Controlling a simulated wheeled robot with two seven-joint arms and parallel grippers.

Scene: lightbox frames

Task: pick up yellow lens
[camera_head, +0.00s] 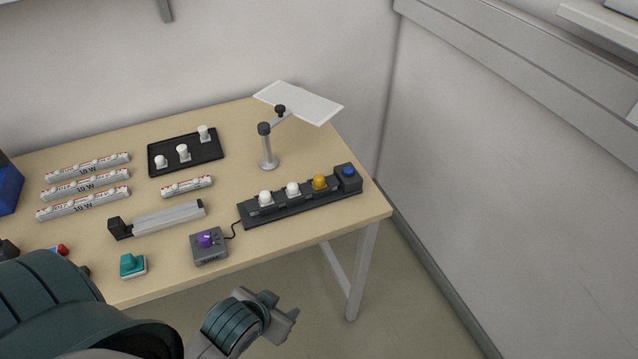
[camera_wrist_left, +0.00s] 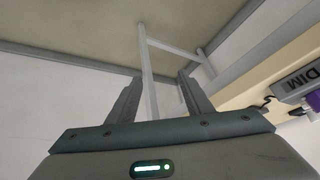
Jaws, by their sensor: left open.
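The yellow lens (camera_head: 320,183) sits on a black strip (camera_head: 301,202) at the right side of the table, between a white piece (camera_head: 293,189) and a black block with a blue button (camera_head: 347,177). My left gripper (camera_head: 281,304) is in front of the table's front edge, over the floor, well apart from the lens. In the left wrist view its two fingers (camera_wrist_left: 157,98) stand wide apart with nothing between them. The lens is not in the left wrist view. My right gripper is not in view.
A grey box with a purple knob (camera_head: 209,246) stands near the front edge and shows partly in the left wrist view (camera_wrist_left: 297,82). A lamp stand with a white panel (camera_head: 299,103) rises behind the strip. A black tray (camera_head: 164,165) and several labelled tubes lie left.

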